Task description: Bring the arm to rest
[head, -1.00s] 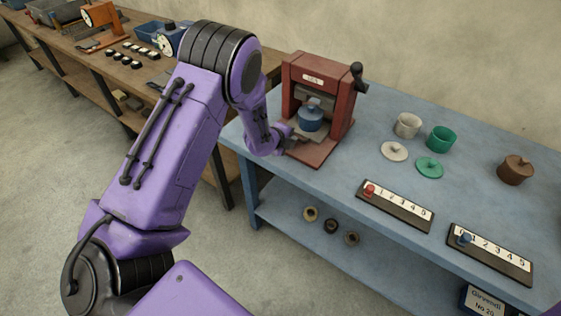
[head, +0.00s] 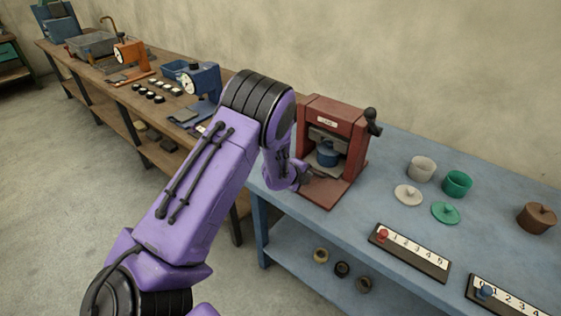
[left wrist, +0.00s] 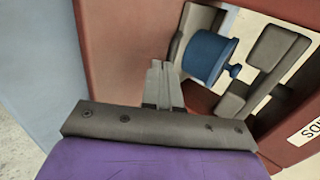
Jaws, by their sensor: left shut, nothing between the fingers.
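My left arm reaches across the head view to the red press (head: 355,147) on the blue table. My left gripper (head: 307,175) is at the press's front left edge, low over its base plate. In the left wrist view the two grey fingers (left wrist: 160,85) are shut together with nothing between them. A blue lidded pot (head: 327,154) sits inside the press; it also shows in the left wrist view (left wrist: 207,57), apart from the fingers. My right gripper is not in view.
To the right on the blue table (head: 330,225) are a white cup (head: 421,169), a green cup (head: 457,184), two lids, a brown pot (head: 537,218) and two numbered boards (head: 411,252). A wooden bench (head: 130,103) with tools stands at the left. Open floor lies in front.

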